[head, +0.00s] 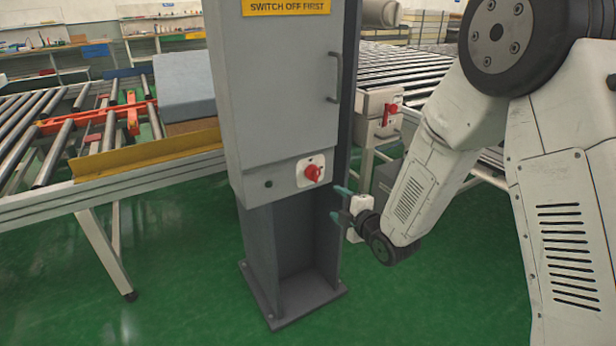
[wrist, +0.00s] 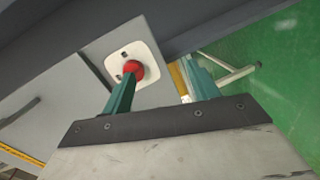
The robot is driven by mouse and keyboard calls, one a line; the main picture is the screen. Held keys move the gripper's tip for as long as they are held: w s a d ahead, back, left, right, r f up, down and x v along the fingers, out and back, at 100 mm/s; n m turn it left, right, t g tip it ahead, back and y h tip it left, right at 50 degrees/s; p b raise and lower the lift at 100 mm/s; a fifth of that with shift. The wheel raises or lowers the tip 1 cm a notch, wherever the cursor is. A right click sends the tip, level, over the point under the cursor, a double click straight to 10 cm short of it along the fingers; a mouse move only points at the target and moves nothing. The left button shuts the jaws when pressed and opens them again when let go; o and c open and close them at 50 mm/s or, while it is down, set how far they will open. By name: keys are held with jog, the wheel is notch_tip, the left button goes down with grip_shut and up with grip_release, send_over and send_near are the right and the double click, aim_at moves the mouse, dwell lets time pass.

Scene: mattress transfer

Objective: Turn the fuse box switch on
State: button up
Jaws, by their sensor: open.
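The fuse box (head: 272,90) is a grey cabinet on a grey stand, with a yellow "SWITCH OFF FIRST" label (head: 286,7) at its top. Its red rotary switch (head: 313,173) sits on a white plate low on the front. In the wrist view the red switch (wrist: 133,70) shows on its white plate (wrist: 146,58), just beyond one finger's tip. My gripper (head: 338,203) is open and empty, to the lower right of the switch in the head view. Its two green fingers (wrist: 160,80) are apart in the wrist view. I cannot tell whether a finger touches the switch.
A roller conveyor (head: 95,192) with a yellow edge runs at the left and holds a blue-grey mattress block (head: 186,84). Another roller conveyor (head: 420,70) lies behind on the right, near a white box with a red handle (head: 388,110). Green floor is clear in front.

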aim_at(318, 177)
jog(key=w+a+r+n, duration=0.1)
jog(key=w+a, duration=0.1)
jog(key=w+a+r+t+y, duration=0.1)
jog(key=w+a+r, duration=0.1)
jog(key=w+a+r+n, duration=0.1)
jog(key=w+a, duration=0.1)
jog(key=shift+w+r+n+y, duration=0.15)
jog(key=shift+w+n+y, duration=0.15)
jog(key=shift+y, duration=0.1)
jog(key=c, duration=1)
jog(key=shift+o, duration=0.2)
jog(key=shift+d, duration=0.15)
